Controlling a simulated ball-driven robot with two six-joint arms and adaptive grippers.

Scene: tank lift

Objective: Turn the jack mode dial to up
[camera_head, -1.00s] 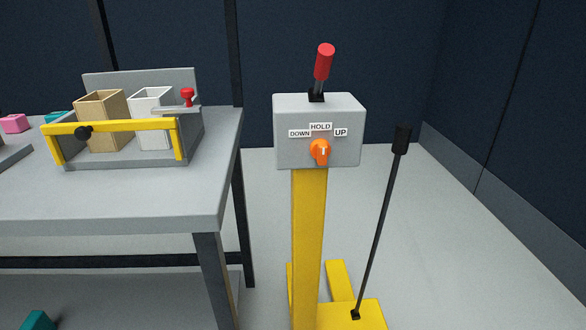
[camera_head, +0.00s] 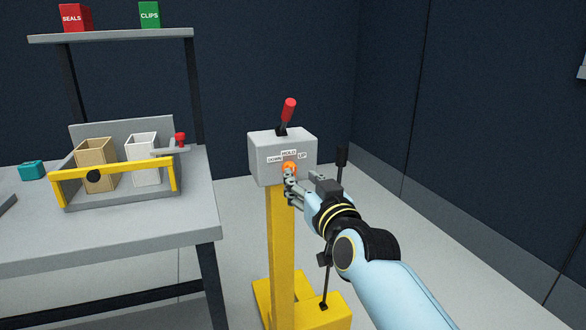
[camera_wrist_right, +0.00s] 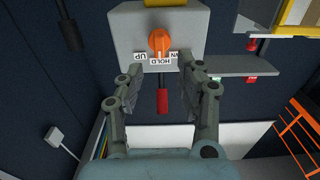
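The jack mode dial (camera_head: 289,167) is an orange knob on the front of a grey control box (camera_head: 265,152) on a yellow post. DOWN, HOLD and UP labels sit above it. In the right wrist view the box is upside down, and the dial (camera_wrist_right: 159,41) has its pointer toward HOLD. My right gripper (camera_head: 291,184) is in front of the box, just below and partly over the dial. In the wrist view its fingers (camera_wrist_right: 161,68) are spread with the dial beyond the gap between them, and nothing is held. My left gripper is not in view.
A red-handled lever (camera_head: 288,110) stands on top of the box. A black-tipped rod (camera_head: 341,165) rises from the yellow base (camera_head: 325,312) at right. A grey workbench (camera_head: 150,230) with a yellow-barred fixture (camera_head: 115,171) stands at left. Floor at right is clear.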

